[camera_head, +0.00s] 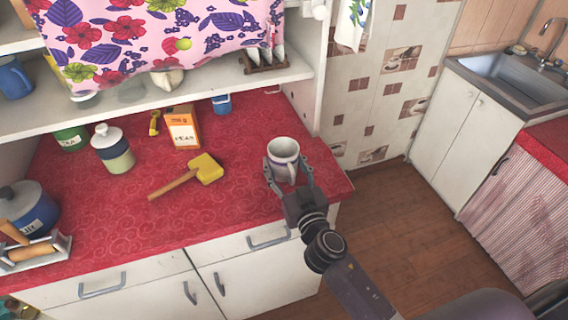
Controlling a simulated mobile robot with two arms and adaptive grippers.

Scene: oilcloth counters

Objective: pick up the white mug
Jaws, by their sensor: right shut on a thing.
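The white mug (283,149) is upright at the right end of the red counter, with its open top showing. My right gripper (288,172) comes from the lower right and is shut on the mug, with one finger on each side of it. The mug's lower part is partly hidden by the gripper. I cannot tell whether the mug touches the counter or is just above it. My left gripper does not show.
A yellow mallet (205,168), an orange box (184,128) and a glass jar (113,150) stand or lie left on the red counter (110,215). A blue pot (28,208) is at far left. A shelf (130,118) overhangs the back. Free cloth surrounds the mallet.

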